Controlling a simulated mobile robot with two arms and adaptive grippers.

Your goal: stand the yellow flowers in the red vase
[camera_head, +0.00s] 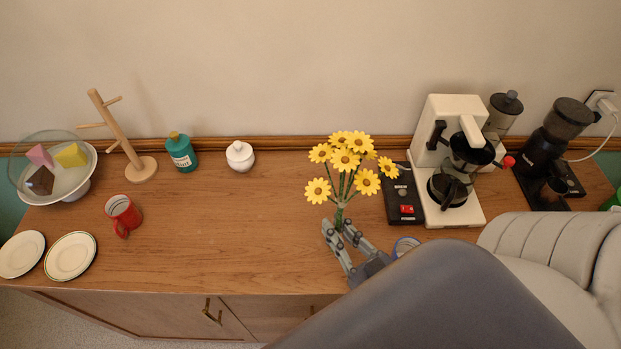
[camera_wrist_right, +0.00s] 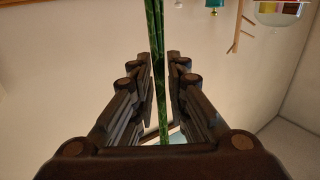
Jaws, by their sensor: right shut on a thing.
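The yellow flowers (camera_head: 346,160) stand upright above the wooden top, their green stems running down into my right gripper (camera_head: 340,230). My right gripper is shut on the stems. In the right wrist view, the green stems (camera_wrist_right: 159,30) pass between the two fingers of the right gripper (camera_wrist_right: 160,62). The blooms are outside that view. I see no red vase in either view; a red mug (camera_head: 122,212) with a handle stands on the left part of the top. My left gripper is not in view.
A cream coffee maker (camera_head: 435,120) and a dark grinder (camera_head: 549,150) stand at the right. A blue-rimmed cup (camera_head: 403,244) is partly hidden beside my right gripper. A wooden mug tree (camera_head: 117,135), teal bottle (camera_head: 182,152) and white pot (camera_head: 240,155) stand at the back. The middle is clear.

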